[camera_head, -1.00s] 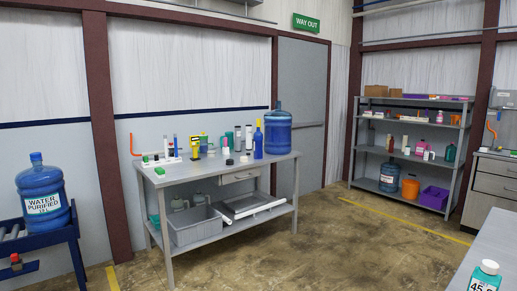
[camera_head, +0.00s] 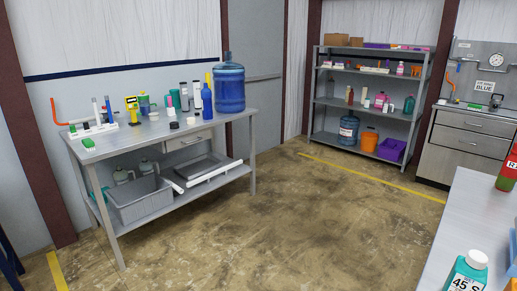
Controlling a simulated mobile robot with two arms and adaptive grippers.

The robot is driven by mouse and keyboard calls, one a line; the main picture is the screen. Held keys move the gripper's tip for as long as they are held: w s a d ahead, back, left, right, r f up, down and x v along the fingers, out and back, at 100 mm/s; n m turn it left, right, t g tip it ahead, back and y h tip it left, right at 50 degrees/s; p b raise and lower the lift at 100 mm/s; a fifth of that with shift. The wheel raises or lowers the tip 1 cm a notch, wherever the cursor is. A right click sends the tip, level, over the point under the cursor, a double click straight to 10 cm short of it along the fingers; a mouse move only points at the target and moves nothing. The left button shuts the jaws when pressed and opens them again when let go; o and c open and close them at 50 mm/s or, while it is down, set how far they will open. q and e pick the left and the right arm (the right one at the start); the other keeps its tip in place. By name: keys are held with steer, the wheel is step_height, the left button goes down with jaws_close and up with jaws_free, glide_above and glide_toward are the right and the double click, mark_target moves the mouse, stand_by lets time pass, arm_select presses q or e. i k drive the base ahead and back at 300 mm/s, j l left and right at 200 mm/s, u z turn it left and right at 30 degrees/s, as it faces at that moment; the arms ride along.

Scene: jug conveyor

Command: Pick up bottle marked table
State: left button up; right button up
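No bottle label that I can read says "table". A teal bottle (camera_head: 466,273) with a white cap and a label starting "45" stands on the near right table (camera_head: 445,243). A red bottle (camera_head: 507,173) with a partly cut-off label stands farther back at the right edge. A blue squeeze bottle (camera_head: 207,102) with a yellow nozzle and a large blue jug (camera_head: 230,88) stand on the grey workbench (camera_head: 103,152). Neither of my grippers is in view.
A grey shelf unit (camera_head: 318,100) at the back holds small bottles, a labelled blue jug (camera_head: 348,130), an orange bucket (camera_head: 369,139) and a purple crate (camera_head: 391,150). A drawer cabinet (camera_head: 462,145) stands right of it. The floor (camera_head: 290,220) between workbench and right table is clear.

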mark_target(206, 93)
steer(key=i+z, duration=0.1)
steer(key=i, duration=2)
